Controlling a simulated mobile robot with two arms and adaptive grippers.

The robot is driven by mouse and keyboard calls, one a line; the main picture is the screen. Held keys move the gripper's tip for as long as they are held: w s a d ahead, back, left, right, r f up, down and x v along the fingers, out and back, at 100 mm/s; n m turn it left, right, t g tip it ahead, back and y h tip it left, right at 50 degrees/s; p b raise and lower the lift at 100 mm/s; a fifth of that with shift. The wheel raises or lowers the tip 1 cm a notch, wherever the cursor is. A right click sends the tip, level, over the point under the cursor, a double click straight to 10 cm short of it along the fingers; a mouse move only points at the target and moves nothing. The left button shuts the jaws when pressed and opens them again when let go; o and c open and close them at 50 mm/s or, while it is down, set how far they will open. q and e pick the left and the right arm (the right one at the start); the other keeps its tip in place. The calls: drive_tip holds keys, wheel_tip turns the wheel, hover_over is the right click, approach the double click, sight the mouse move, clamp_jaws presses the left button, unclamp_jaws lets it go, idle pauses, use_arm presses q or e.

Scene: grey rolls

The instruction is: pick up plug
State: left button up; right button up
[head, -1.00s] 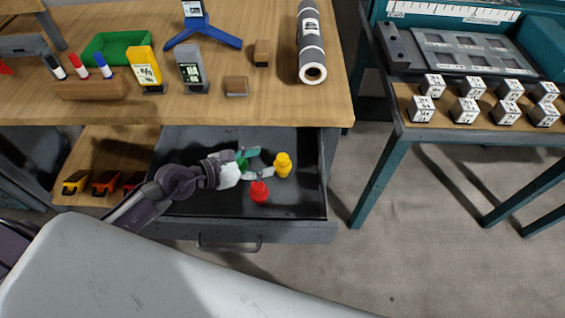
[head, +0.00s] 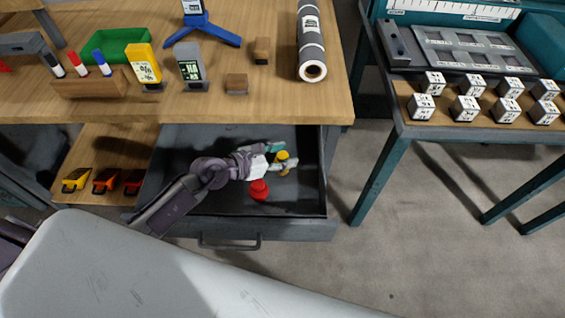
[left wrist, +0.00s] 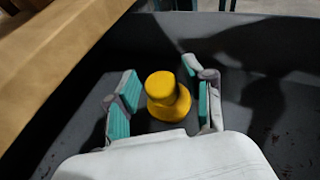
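A yellow plug (head: 282,156) stands in the open drawer under the wooden bench. In the left wrist view the yellow plug (left wrist: 167,96) stands between the fingers of my left gripper (left wrist: 161,80), with a gap visible on either side. In the head view my left gripper (head: 281,157) reaches in from the left, open around the yellow plug and partly covering it. A red plug (head: 259,190) stands in the drawer nearer the front, below my left wrist. The green plug seen earlier is hidden now. My right gripper is not in view.
The grey drawer (head: 310,207) has raised walls around the plugs, and the bench top (head: 290,108) overhangs its back. The drawer's front right floor is clear.

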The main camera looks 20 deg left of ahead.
use_arm(q)
drive_tip(key=c, duration=0.8)
clamp_jaws()
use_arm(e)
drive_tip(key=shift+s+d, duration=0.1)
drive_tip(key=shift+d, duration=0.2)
use_arm(q)
drive_tip(key=shift+r, duration=0.15)
drive_tip(key=shift+r, duration=0.25)
wheel_tip(320, 180, up, 4)
drive_tip(key=shift+f+p, duration=0.1)
drive_tip(key=shift+p, duration=0.65)
drive_tip(key=s+d+r+p, duration=0.1)
drive_tip(key=s+d+r, duration=0.2)
drive_tip(key=d+r, duration=0.3)
drive_tip(key=shift+d+r+p, duration=0.25)
drive_tip(key=shift+d+p, duration=0.15)
drive_tip(key=shift+d, duration=2.25)
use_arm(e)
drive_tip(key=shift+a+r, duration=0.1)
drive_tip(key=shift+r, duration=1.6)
use_arm(q)
drive_tip(key=shift+a, duration=0.1)
